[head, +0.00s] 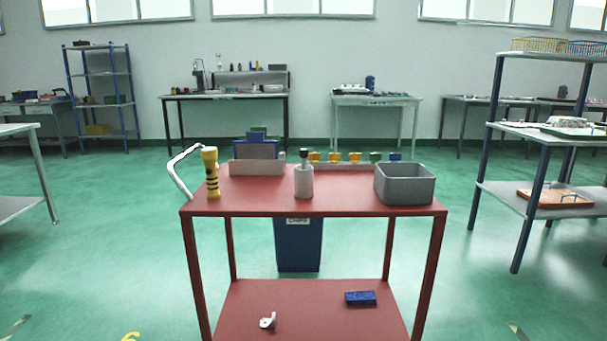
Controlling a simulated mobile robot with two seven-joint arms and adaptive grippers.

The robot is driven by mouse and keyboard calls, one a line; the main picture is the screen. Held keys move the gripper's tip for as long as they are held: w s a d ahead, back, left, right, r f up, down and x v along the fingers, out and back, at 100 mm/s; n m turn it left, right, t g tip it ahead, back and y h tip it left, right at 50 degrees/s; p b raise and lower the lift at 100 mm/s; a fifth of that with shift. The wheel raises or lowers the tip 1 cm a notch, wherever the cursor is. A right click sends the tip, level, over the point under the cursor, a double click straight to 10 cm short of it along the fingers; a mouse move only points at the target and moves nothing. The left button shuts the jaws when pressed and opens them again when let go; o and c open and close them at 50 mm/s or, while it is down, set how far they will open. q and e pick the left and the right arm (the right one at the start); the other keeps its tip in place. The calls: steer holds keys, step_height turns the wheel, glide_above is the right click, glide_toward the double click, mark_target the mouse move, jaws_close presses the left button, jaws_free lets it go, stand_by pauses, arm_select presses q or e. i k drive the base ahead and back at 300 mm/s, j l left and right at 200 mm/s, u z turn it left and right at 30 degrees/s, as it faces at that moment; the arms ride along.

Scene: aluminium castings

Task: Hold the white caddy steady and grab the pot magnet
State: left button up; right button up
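Neither of my grippers is in view. A pale, low open holder (243,168) stands at the back left of the red cart's top and holds blue and green pieces; it may be the white caddy. Another pale low rack (345,167) along the back edge has several yellow, green and blue pieces showing above it. I cannot pick out the pot magnet with certainty. A small white piece (267,321) lies on the cart's lower shelf, too small to identify.
The red cart (340,206) also carries a yellow-black torch (211,172), a white bottle (303,182) and a grey bin (404,186). A blue block (360,297) lies on its lower shelf. A blue bin (299,248) stands behind. Green floor is open either side.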

mark_target(304, 152)
steer(key=l+u, duration=0.1)
steer(key=u, duration=0.3)
steer(key=i+l+u, duration=0.1)
steer(key=u, duration=0.3)
steer(key=l+u, duration=0.35)
steer(key=l, duration=0.2)
steer(key=l+u, duration=0.35)
steer(key=l, duration=0.2)
steer(key=k+l+u, duration=0.15)
steer(key=l, duration=0.4)
steer(key=l+u, duration=0.1)
steer(key=l, duration=0.5)
